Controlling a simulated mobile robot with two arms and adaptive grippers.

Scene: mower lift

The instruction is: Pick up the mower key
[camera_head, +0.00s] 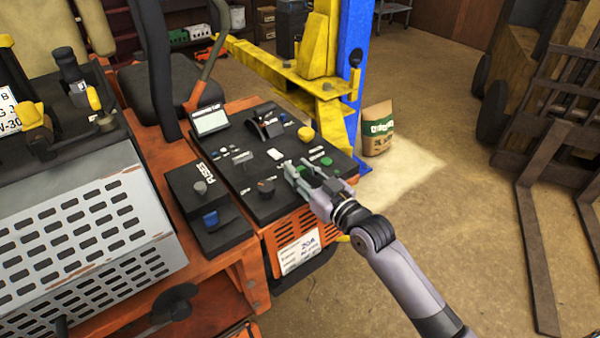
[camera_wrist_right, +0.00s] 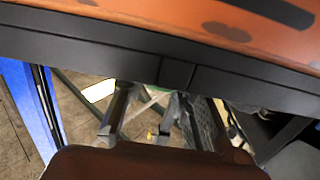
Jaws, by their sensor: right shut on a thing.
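My right gripper (camera_head: 294,170) is at the right front part of the black mower control panel (camera_head: 235,180), low over its surface. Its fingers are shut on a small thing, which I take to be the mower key. The key is hidden by the fingers in the head view, so I cannot tell whether it is still seated in the panel. In the right wrist view the gripper (camera_wrist_right: 150,105) reaches in under a dark edge, and the key cannot be made out. My left gripper is not in view.
The panel carries several knobs, including a black knob (camera_head: 266,187) and a yellow knob (camera_head: 306,134). A fuse box (camera_head: 205,200) stands left of it. A yellow lift arm (camera_head: 285,75) and blue post (camera_head: 352,70) rise behind. A paper bag (camera_head: 378,128) stands on the floor.

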